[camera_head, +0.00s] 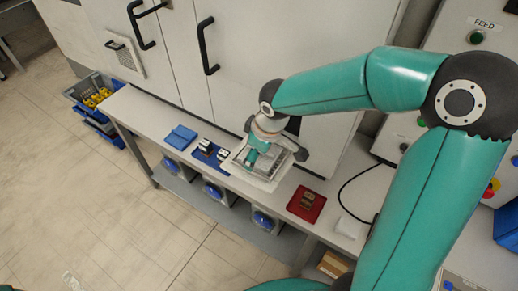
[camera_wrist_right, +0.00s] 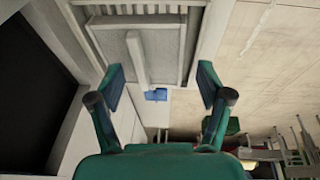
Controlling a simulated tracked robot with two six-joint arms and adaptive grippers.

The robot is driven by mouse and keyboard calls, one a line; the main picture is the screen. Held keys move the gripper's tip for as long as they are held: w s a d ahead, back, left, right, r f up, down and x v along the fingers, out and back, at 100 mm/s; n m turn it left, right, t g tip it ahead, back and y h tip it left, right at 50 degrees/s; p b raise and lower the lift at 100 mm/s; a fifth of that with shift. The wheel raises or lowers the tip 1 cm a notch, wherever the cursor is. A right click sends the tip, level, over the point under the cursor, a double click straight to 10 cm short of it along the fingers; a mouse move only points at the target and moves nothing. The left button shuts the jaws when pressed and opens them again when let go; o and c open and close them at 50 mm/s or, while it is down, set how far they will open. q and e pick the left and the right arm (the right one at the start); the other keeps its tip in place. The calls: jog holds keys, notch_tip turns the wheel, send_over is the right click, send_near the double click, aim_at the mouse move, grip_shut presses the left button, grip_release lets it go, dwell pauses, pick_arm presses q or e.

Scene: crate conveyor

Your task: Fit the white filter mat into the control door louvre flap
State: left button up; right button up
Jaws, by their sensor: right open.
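A pale framed panel with slats (camera_head: 283,172) is at the bench in the head view, under my right gripper (camera_head: 258,157). In the right wrist view, slats (camera_wrist_right: 130,10) and a flat grey sheet (camera_wrist_right: 165,58) lie inside a pale frame (camera_wrist_right: 200,45), with a light bar across the sheet. I cannot tell whether this sheet is the filter mat. The spread fingers of my right gripper (camera_wrist_right: 162,82) are open with nothing between them, close to this frame. A louvred panel with a black handle (camera_head: 125,57) is on the cabinet door at upper left. My left gripper is not in view.
The narrow bench holds a folded blue item (camera_head: 180,137), a blue tray (camera_head: 208,160) with small white parts, a red tray (camera_head: 319,210) with brown parts and a white block (camera_head: 348,226). Cabinet doors with black handles (camera_head: 207,48) stand behind. Floor in front is clear.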

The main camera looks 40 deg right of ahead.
jog(key=shift+r+p, duration=0.95)
jog(key=v, duration=1.1)
jog(key=shift+s+r, duration=0.15)
jog(key=shift+s, duration=0.05)
